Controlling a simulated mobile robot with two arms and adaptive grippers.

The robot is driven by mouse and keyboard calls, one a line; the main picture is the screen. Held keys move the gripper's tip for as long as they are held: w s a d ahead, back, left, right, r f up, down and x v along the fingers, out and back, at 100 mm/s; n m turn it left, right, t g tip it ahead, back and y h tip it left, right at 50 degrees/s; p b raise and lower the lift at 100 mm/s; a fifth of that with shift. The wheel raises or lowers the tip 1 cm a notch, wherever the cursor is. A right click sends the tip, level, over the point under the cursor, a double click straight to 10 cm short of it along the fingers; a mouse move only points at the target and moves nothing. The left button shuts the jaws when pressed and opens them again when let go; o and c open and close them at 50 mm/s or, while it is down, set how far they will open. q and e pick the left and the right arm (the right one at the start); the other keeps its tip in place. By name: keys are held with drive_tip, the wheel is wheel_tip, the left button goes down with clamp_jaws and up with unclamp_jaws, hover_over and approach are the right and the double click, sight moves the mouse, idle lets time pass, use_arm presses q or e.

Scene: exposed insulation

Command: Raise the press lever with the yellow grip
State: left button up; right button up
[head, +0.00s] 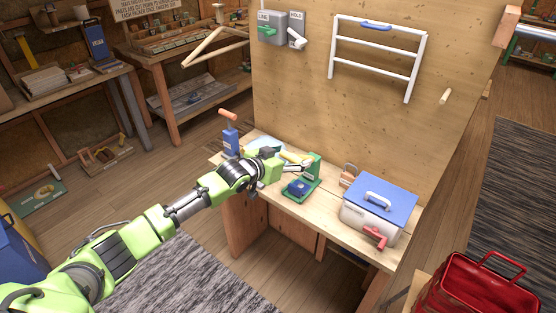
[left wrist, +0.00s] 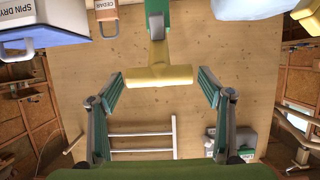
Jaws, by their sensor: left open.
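The press (head: 313,170) is green with a blue part at its base and stands on the workbench in the head view. Its yellow grip (head: 291,157) points toward my left gripper (head: 296,166). In the left wrist view the yellow grip (left wrist: 158,76) forms a crossbar at the end of a tan stem and green lever (left wrist: 157,22). My left gripper (left wrist: 160,82) is open, with one finger on each side of the grip and a visible gap on both sides. I cannot tell how far in depth the grip lies. My right gripper is not in view.
On the workbench (head: 335,212), a white box with a blue lid (head: 382,191) and red handle stands right of the press. A blue device with an orange handle (head: 229,135) stands at the left. A wooden panel (head: 370,125) with a white rack (head: 375,60) rises behind.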

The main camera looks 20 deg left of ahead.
use_arm(q)
drive_tip(key=v, duration=1)
drive_tip(key=shift+s+r, duration=0.2)
drive_tip(key=shift+r, duration=0.05)
drive_tip(key=shift+a+f, duration=0.1)
